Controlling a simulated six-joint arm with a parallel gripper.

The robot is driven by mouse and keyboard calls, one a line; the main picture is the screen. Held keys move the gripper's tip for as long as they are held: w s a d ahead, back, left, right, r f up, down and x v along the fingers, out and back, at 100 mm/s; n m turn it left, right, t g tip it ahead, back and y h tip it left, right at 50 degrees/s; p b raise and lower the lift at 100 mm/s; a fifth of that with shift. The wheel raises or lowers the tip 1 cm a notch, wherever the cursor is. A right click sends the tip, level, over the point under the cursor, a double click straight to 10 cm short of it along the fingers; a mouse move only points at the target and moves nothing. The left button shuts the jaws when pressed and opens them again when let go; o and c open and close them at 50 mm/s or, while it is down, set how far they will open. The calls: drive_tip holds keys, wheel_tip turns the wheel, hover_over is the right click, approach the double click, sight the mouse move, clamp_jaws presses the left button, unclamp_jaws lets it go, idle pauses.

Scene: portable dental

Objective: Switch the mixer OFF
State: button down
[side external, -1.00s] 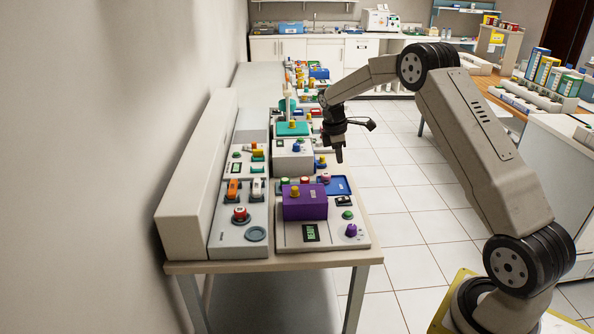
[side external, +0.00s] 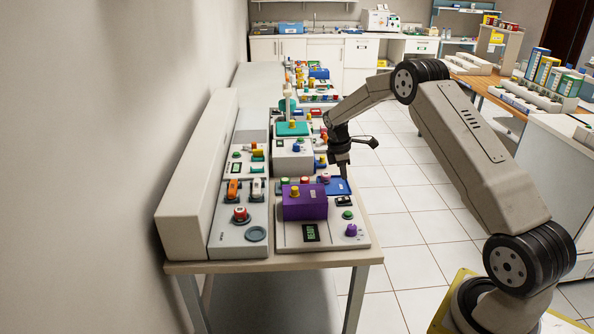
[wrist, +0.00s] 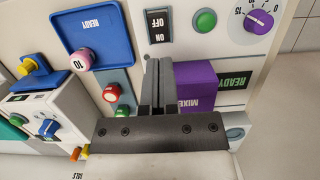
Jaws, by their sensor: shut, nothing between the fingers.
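The mixer is a light grey panel (side external: 283,243) at the front of the bench, with a purple box (side external: 305,208) on it. Its black switch (side external: 344,201) also shows in the wrist view (wrist: 158,25), marked ON and OFF; I cannot tell which side is pressed. The mixer's display (side external: 311,232) reads READY. My gripper (side external: 343,176) is shut and empty, pointing down above the blue tray area, behind the switch. In the wrist view its fingertips (wrist: 157,62) lie just short of the switch, apart from it in the picture.
A green button (wrist: 205,21) and a purple dial (wrist: 260,21) sit in line with the switch. A blue tray (wrist: 75,20) and red and green buttons (wrist: 112,93) are on the other side. The purple box stands higher than the panel. The floor right of the bench is clear.

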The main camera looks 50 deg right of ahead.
sight(347, 199)
drive_tip(key=shift+s+d+f, duration=0.15)
drive_tip(key=shift+f, duration=1.15)
drive_tip(key=shift+s+d+f, duration=0.2)
drive_tip(key=shift+f, duration=1.05)
drive_tip(key=shift+s+d+f, duration=0.15)
drive_tip(key=shift+f, duration=1.15)
